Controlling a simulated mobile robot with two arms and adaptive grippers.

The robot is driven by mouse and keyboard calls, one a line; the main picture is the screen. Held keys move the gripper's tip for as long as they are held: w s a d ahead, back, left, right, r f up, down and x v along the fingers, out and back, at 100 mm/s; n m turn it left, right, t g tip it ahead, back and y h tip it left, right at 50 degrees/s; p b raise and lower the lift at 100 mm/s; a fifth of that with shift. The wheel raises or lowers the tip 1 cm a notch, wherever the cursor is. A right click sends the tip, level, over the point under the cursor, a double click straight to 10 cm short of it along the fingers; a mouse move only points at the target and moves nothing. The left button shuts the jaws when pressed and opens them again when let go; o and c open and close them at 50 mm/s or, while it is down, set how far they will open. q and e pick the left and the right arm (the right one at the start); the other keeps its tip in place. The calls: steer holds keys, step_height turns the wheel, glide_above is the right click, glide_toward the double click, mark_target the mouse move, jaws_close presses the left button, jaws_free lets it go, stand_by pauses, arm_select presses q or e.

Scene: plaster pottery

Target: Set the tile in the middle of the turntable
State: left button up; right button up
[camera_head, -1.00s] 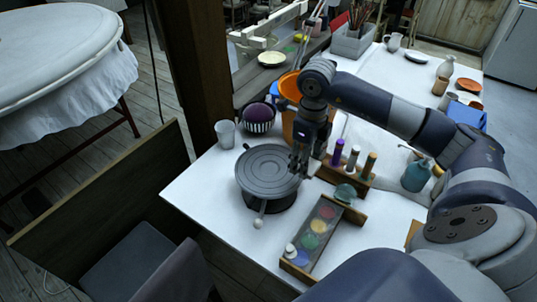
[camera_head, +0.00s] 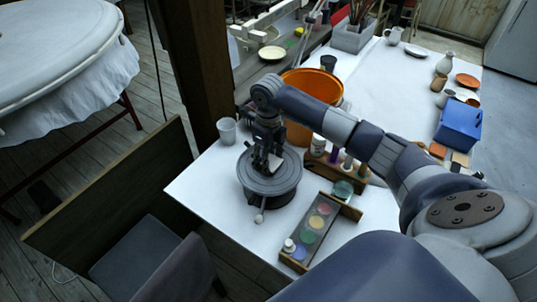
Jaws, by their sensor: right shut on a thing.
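The grey round turntable (camera_head: 284,183) stands near the left edge of the white table, with a small knobbed rod at its front. My right gripper (camera_head: 267,162) is above the turntable, roughly over its middle and slightly toward the back. It is shut on a small pale tile (camera_head: 275,163), which is seen nearly edge-on between and beside the fingers. I cannot tell whether the tile touches the turntable top. My left gripper is out of view.
An orange bucket (camera_head: 313,88) stands behind my right arm. A wooden rack with bottles (camera_head: 318,146) and a paint palette (camera_head: 311,233) are right of the turntable. A clear cup (camera_head: 227,131) stands at its back left. A blue crate (camera_head: 459,125) is far right.

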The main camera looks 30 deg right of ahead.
steer(key=shift+f, duration=0.2)
steer(key=o, duration=1)
steer(key=shift+r, duration=0.1)
steer(key=shift+o, duration=0.5)
steer(key=shift+r, duration=0.15)
steer(key=shift+w+r, duration=0.1)
steer(key=shift+r, duration=0.15)
step_height(320, 180, up, 12)
steer(key=b, duration=0.3)
steer(key=shift+f, duration=0.25)
steer(key=shift+f, duration=0.1)
